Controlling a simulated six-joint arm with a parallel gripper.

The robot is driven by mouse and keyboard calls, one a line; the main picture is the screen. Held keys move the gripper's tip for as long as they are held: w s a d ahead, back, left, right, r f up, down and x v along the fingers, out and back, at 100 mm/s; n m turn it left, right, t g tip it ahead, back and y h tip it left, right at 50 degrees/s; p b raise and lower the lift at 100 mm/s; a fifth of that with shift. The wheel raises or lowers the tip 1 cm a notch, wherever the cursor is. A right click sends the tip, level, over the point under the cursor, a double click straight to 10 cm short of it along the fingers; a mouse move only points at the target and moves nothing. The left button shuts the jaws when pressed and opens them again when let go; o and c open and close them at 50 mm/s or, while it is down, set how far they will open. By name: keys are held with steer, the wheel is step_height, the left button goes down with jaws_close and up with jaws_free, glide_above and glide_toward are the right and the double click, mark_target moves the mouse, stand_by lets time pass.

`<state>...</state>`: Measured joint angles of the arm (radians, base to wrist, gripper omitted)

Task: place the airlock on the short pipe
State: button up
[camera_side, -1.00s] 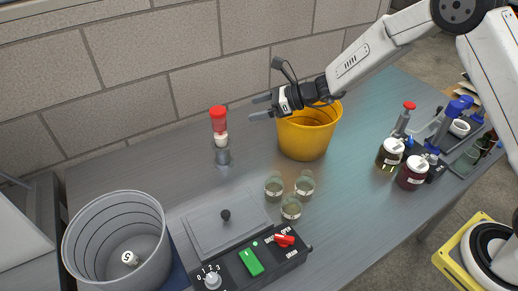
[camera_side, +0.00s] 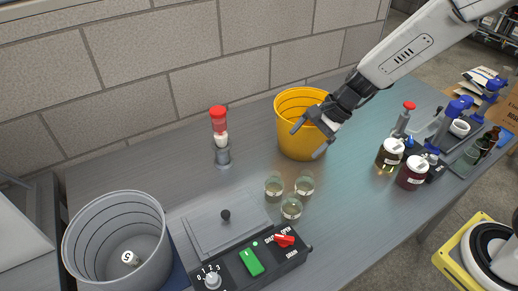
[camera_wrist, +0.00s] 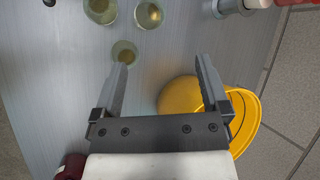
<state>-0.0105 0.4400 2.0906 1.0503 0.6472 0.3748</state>
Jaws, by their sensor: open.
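The airlock (camera_side: 219,124), with a red top and a white lower part, stands upright on the short pipe (camera_side: 222,155), a grey metal tube on the bench near the wall. It looks seated on the pipe's top, though the joint is small in view. At the top right of the wrist view, the pipe (camera_wrist: 230,6) and a bit of the airlock (camera_wrist: 259,3) show, cut off by the edge. My gripper (camera_side: 308,140) is open and empty, pointing down in front of the yellow bucket, right of the airlock and clear of it. Its spread fingers (camera_wrist: 163,62) have nothing between them.
The yellow bucket (camera_side: 288,112) is partly behind my gripper. A control box (camera_side: 250,262) with a lidded plate (camera_side: 226,222) and a grey bin (camera_side: 75,235) are at the front left. Labelled bottles (camera_side: 390,154) stand at the right.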

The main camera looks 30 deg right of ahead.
steer(key=s+d+n+h, duration=0.6)
steer(key=s+d+n, duration=0.3)
steer(key=s+n, duration=0.4)
steer(key=shift+s+d+r+n, duration=0.35)
steer(key=shift+r+n, duration=0.1)
steer(key=shift+n, duration=0.15)
stand_by(0.4)
